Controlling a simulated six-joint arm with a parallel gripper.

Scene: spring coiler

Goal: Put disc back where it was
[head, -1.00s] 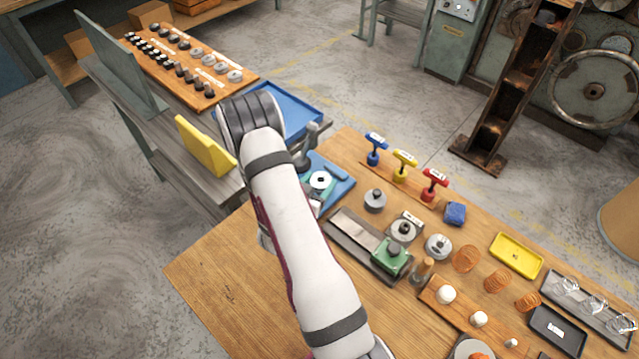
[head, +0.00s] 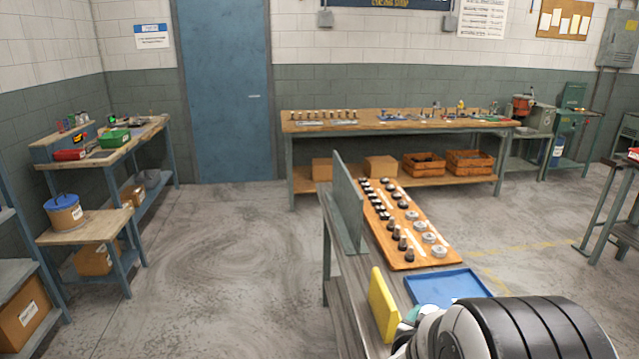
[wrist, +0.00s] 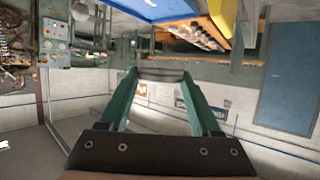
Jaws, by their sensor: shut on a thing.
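In the wrist view my gripper (wrist: 163,74) has its green fingers closed on a grey disc (wrist: 163,73), seen nearly edge-on between the fingertips. In the head view my arm fills the bottom right, and my fingertips and the held disc cannot be made out there. A wooden board (head: 437,265) lies on the grey bench, with dark knobs and a column of silvery discs (head: 439,251) along its right side. It also shows at the top of the wrist view (wrist: 180,26), apart from the held disc.
A blue tray (head: 448,287) sits at the board's near end, close to my arm. A yellow upright block (head: 383,305) and a grey upright panel (head: 346,210) stand along the bench's left side. A long workbench (head: 400,124) stands behind. Open floor lies to the left.

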